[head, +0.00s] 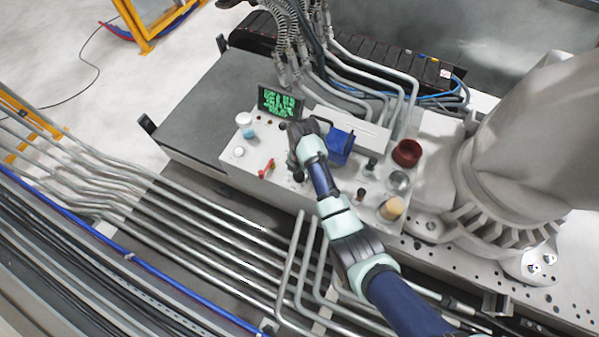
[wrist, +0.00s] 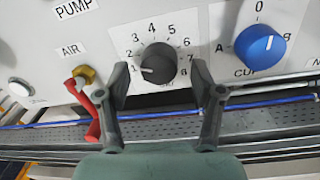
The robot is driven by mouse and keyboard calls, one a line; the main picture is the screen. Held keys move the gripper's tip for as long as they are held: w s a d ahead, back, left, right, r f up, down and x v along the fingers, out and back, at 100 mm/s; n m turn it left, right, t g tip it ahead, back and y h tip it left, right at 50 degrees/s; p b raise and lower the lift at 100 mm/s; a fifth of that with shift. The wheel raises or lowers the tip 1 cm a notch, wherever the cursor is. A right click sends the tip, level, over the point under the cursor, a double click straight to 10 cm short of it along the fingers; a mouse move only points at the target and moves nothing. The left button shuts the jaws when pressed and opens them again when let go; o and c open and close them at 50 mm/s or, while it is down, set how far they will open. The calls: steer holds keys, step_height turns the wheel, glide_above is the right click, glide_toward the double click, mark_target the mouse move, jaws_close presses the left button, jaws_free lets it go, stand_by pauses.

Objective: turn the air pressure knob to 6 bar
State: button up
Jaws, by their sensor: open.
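The air pressure knob (wrist: 158,62) is black and sits on a pale panel dial with numbers around it; 3 to 8 are readable. Its white mark points left, near the low end by the 1. My gripper (wrist: 160,76) is open, with one finger on each side of the knob at its lower edge.
A red-handled AIR valve (wrist: 93,108) is close to the left finger, and a blue selector knob (wrist: 260,47) is to the right. In the head view a green-lit screen (head: 279,103), a blue box (head: 340,146) and a red bowl (head: 407,153) stand around my arm on the light panel box.

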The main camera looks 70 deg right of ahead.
steer(key=shift+f, duration=0.5)
steer(key=c, duration=1.2)
steer(key=shift+o, duration=0.3)
